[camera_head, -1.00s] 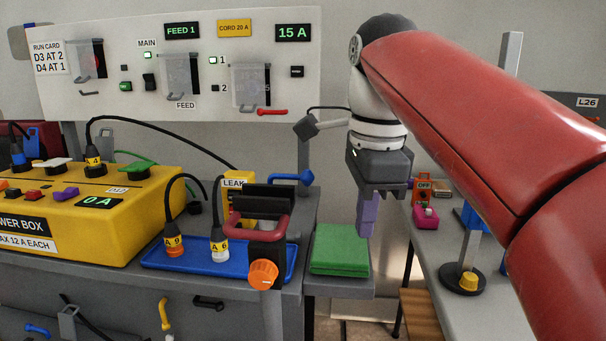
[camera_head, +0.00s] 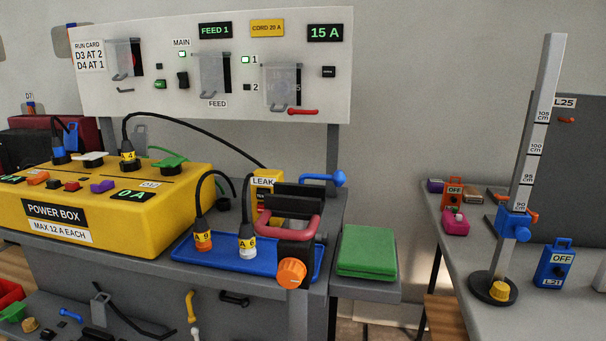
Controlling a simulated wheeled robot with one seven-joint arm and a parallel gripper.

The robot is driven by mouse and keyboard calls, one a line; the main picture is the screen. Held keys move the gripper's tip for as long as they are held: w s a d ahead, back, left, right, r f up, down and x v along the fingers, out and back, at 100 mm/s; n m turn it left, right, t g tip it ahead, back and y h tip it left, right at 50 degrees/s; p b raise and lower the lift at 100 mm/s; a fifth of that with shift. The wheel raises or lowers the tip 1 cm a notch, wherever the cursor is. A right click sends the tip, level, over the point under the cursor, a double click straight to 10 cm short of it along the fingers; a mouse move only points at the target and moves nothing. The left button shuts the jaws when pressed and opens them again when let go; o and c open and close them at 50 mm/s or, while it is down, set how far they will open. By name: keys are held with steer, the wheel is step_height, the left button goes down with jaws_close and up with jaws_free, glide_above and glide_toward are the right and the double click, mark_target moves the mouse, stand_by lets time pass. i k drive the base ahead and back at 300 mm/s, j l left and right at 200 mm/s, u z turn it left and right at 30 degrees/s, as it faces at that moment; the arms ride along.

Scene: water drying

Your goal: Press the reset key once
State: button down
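The white wall panel (camera_head: 140,100) carries several small controls, and I cannot read a reset label on any of them. A small black key with faint marking (camera_head: 328,72) sits at the panel's right, below the green 15 A display (camera_head: 325,33). A black switch (camera_head: 183,80) and a green-lit button (camera_head: 142,85) sit left of the clear feed cover (camera_head: 215,75). The yellow power box (camera_head: 150,220) has several coloured keys, including a purple key (camera_head: 103,187), near its 0 A display (camera_head: 132,195). My gripper and arm are out of view.
A blue tray (camera_head: 215,256) holds two plugs beside a red-handled device (camera_head: 290,222) with an orange knob (camera_head: 291,272). A green folded cloth (camera_head: 367,252) lies on a side shelf.

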mark_target(70, 187)
steer(key=u, duration=1.65)
